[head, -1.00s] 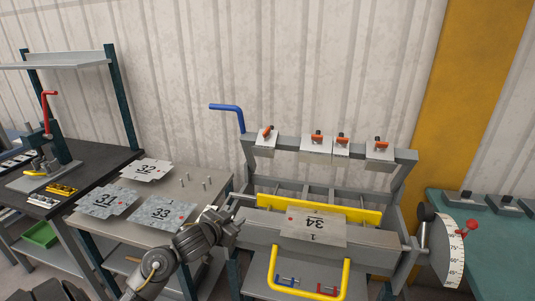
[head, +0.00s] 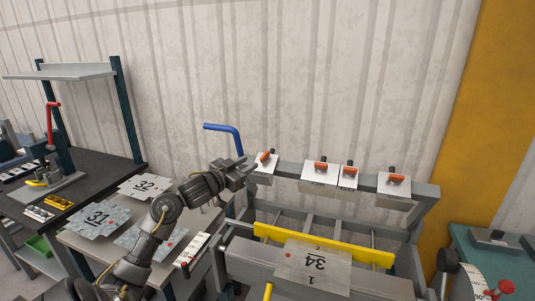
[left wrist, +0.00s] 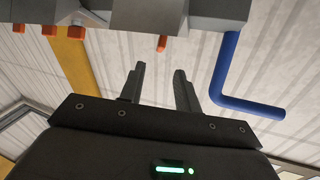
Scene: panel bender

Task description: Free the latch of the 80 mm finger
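Several bending fingers hang on the grey upper beam, each with an orange latch; their width marks are too small to read. The leftmost finger (head: 263,168) has its latch (head: 266,156) slanted. The wide second finger (head: 319,180), narrow third finger (head: 347,180) and rightmost finger (head: 393,190) have latches lying roughly level. My left gripper (head: 247,168) is just left of the leftmost finger. In the left wrist view my left gripper (left wrist: 160,88) is open and empty, with an orange latch (left wrist: 162,43) beyond its tips. My right gripper is out of view.
A blue bent handle (head: 225,130) rises just behind my left gripper. Sheet 34 (head: 312,264) lies on the bender by a yellow bar (head: 330,246). Sheets 31 (head: 98,219) and 32 (head: 145,186) lie on the left table.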

